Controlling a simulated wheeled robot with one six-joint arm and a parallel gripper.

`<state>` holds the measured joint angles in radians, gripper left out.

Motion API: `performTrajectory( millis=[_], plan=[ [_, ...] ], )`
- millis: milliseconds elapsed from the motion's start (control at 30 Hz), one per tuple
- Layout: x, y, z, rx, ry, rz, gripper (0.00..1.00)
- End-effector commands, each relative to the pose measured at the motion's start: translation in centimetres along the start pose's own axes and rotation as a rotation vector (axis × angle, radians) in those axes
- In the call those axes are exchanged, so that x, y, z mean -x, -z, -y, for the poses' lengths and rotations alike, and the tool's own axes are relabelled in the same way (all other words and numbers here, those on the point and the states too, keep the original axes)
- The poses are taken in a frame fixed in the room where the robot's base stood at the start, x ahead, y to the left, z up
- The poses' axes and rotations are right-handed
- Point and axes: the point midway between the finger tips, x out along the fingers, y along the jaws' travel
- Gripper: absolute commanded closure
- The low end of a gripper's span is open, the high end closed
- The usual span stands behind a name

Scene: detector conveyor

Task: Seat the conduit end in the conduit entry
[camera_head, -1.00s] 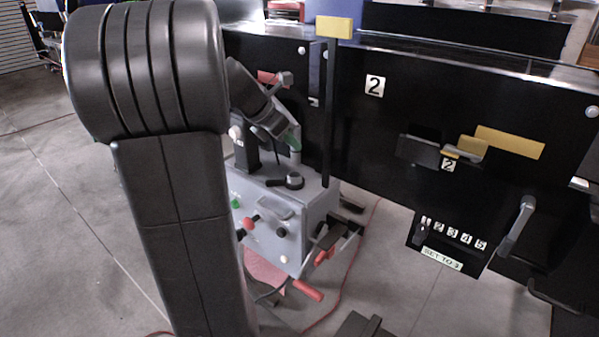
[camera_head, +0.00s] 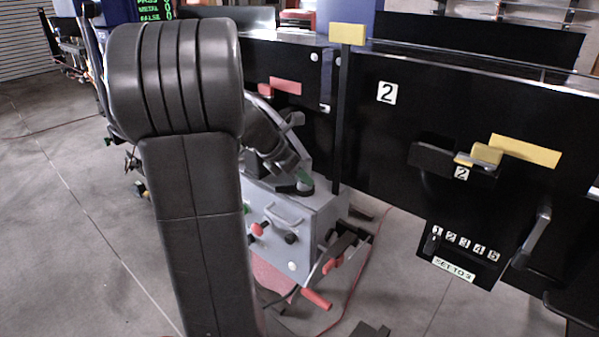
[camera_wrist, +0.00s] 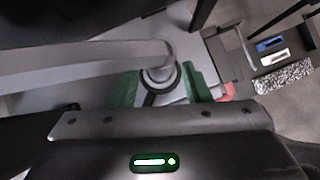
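A grey curved conduit (camera_wrist: 90,64) comes in from the left of the wrist view and bends down. Its end (camera_wrist: 158,74) lies between the two green fingertips of my gripper (camera_wrist: 160,88), above or in a dark ring. Any gaps beside the end are too small to judge. In the head view, my gripper (camera_head: 304,180) points down at the top of a grey box (camera_head: 318,222), and a grey arc (camera_head: 298,138) of conduit shows behind it. The conduit entry is not clearly visible; the fingers and conduit cover that spot, so I cannot tell whether the end is inside it.
The grey box has a handle (camera_head: 283,217) and red, black and white knobs on its front. A black panel wall (camera_head: 390,150) stands close behind and right, with a dark post (camera_head: 339,115). Red-gripped levers (camera_head: 316,298) stick out at the box's lower right.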

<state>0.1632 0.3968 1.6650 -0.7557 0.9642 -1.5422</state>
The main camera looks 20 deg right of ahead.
Motion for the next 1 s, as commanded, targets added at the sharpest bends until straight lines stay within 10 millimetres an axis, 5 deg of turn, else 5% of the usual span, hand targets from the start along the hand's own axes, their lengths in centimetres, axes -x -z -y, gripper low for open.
performTrajectory(
  millis=[267,700,1000],
  plan=[
    [0.9,-0.2,-0.1,-0.001,-0.005,0.005,0.56],
    [9.5,-0.3,-0.1,-0.001,-0.009,0.006,0.56],
    [12.3,-0.2,-0.1,0.0,-0.006,0.005,0.56]
  ],
)
